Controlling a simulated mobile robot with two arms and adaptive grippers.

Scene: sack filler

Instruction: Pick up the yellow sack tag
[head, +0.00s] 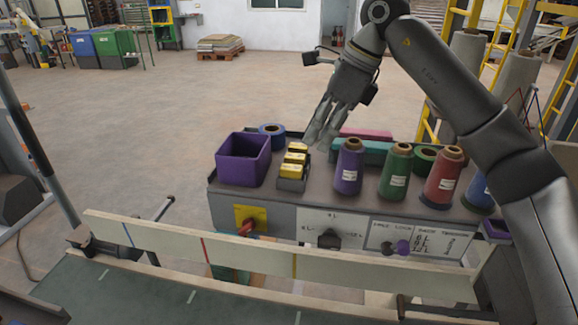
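Yellow sack tags (292,170) sit stacked in a row in a small dark grey holder (291,184) on top of the grey machine. They look like small yellow blocks with pale tops. My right gripper (321,137) hangs just behind and to the right of the holder, above the machine top, with its fingers pointing down. Its two fingers show a gap between them and hold nothing that I can see. It looks apart from the tags. My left gripper is out of view.
A purple bin (243,160) stands left of the holder, and a blue tape roll (271,131) is behind. Purple (348,172), green (396,174) and red (443,178) thread cones stand to the right. Teal (362,150) and pink (365,134) blocks lie behind. A pale rail (270,256) crosses in front.

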